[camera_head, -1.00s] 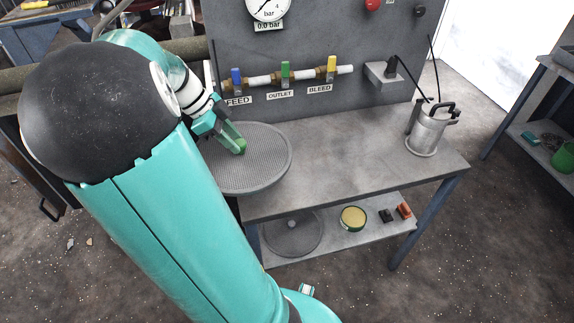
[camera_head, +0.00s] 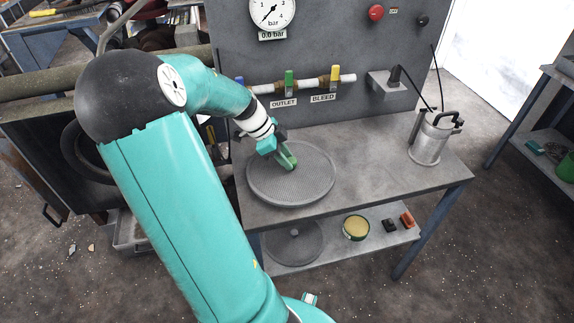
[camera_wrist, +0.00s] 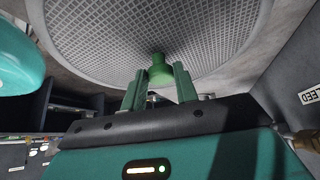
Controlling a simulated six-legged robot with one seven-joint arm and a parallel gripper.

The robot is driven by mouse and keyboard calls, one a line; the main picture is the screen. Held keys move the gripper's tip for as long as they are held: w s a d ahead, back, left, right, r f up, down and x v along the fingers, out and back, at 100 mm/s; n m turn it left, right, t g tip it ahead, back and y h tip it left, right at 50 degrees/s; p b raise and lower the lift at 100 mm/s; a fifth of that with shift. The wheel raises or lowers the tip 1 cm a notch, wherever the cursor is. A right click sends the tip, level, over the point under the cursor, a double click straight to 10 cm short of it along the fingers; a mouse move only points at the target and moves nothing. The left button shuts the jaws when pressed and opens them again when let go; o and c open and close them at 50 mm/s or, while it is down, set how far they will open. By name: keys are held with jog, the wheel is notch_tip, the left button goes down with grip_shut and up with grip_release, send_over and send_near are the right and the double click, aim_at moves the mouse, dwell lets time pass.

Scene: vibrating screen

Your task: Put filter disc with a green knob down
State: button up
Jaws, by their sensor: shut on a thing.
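The filter disc (camera_head: 306,185) is a round grey mesh plate with a raised rim. In the head view it appears level over the left part of the bench top (camera_head: 375,155); I cannot tell whether it touches the surface. My gripper (camera_head: 290,165) is shut on the green knob at the middle of the disc. In the wrist view the mesh (camera_wrist: 215,45) fills the upper part, and the green knob (camera_wrist: 160,70) stands between the two green fingers of my gripper (camera_wrist: 160,88).
A panel with blue, green (camera_head: 289,82) and yellow valves stands behind the bench. A metal canister (camera_head: 430,138) stands at the right end. Another disc (camera_head: 293,243), a round tin (camera_head: 355,227) and small blocks lie on the lower shelf. The bench between disc and canister is clear.

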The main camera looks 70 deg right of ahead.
jog(key=shift+s+d+f, duration=0.1)
jog(key=shift+f, duration=0.85)
jog(key=shift+s+d+f, duration=0.1)
jog(key=shift+f, duration=0.85)
jog(key=o, duration=0.9)
jog(key=shift+o, duration=0.2)
jog(key=v, duration=1.2)
